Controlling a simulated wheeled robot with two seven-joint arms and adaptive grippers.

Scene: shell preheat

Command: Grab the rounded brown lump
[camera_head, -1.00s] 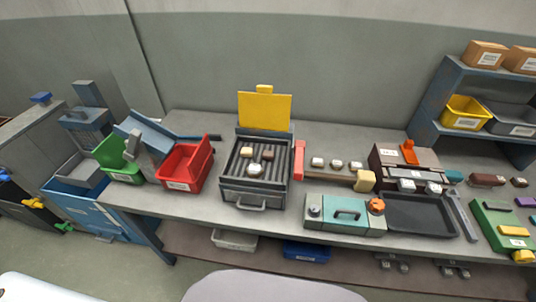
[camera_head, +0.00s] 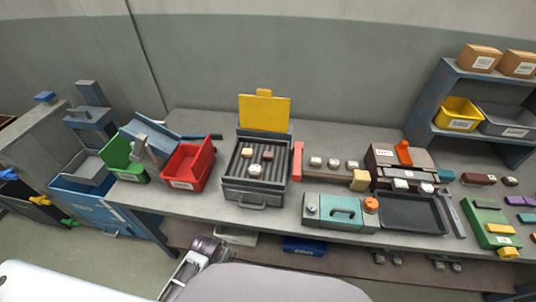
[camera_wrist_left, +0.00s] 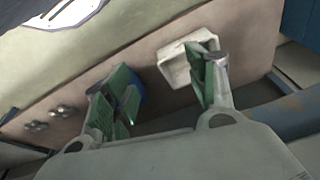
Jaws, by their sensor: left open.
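Small food-like pieces lie on the dark ridged grill (camera_head: 238,172): a tan one (camera_head: 247,152), a brown one (camera_head: 268,154) and a white one (camera_head: 255,169). I cannot tell at this size which brown piece is the rounded lump. My left gripper (camera_head: 197,262) is low in front of the bench, well short of the grill. In the left wrist view it (camera_wrist_left: 160,90) is open and empty, with green finger pads. My right gripper is not in view.
The grill's yellow lid (camera_head: 264,112) stands raised. Red (camera_head: 187,168) and green (camera_head: 124,160) bins stand left of it. A teal box (camera_head: 340,212) and a black tray (camera_head: 412,215) lie right. A white bin (camera_wrist_left: 176,70) is on the lower shelf.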

